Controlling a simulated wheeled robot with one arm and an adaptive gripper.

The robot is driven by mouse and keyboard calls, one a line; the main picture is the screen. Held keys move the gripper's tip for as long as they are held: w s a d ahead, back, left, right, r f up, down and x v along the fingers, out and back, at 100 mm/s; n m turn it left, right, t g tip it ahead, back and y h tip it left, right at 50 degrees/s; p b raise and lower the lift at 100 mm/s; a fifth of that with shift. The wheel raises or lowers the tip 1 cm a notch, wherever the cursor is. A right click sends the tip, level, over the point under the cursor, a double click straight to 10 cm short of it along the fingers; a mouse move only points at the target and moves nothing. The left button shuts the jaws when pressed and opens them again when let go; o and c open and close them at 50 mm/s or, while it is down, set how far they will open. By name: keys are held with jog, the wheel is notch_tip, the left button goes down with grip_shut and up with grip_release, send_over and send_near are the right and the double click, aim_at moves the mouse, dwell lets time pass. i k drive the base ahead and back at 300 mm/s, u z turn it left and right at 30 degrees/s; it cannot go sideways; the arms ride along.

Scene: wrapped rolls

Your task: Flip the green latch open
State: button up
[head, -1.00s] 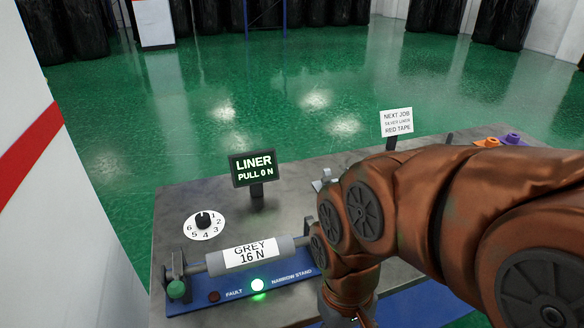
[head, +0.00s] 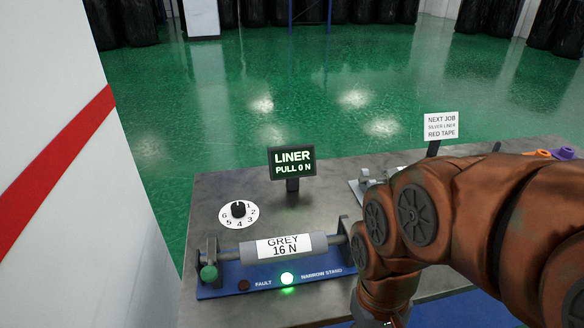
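A green rounded knob (head: 209,273), the only green latch-like part I see, sits at the left end of the blue narrow stand (head: 215,290). It is at the front of a dark bracket (head: 211,249) that carries the left end of the roller. Whether it is latched or open I cannot tell. A grey roll (head: 322,241) labelled "GREY 16 N" lies across the stand. My brown arm comes in from the right, over the stand's right end, and bends down to the bottom edge. My gripper is out of the picture, below that edge.
A numbered dial (head: 239,214) and a "LINER PULL 0 N" display (head: 292,162) stand behind the roll on the grey table (head: 330,190). A lit green lamp (head: 287,278) and dark red fault lamp (head: 243,285) are on the stand. A sign (head: 441,126) stands at the back right. A white, red-striped panel (head: 60,120) is at left.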

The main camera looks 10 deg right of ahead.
aim_at(209, 274)
jog(key=k, duration=1.35)
jog(key=u, duration=0.6)
jog(key=i, duration=1.2)
jog(key=z, duration=0.05)
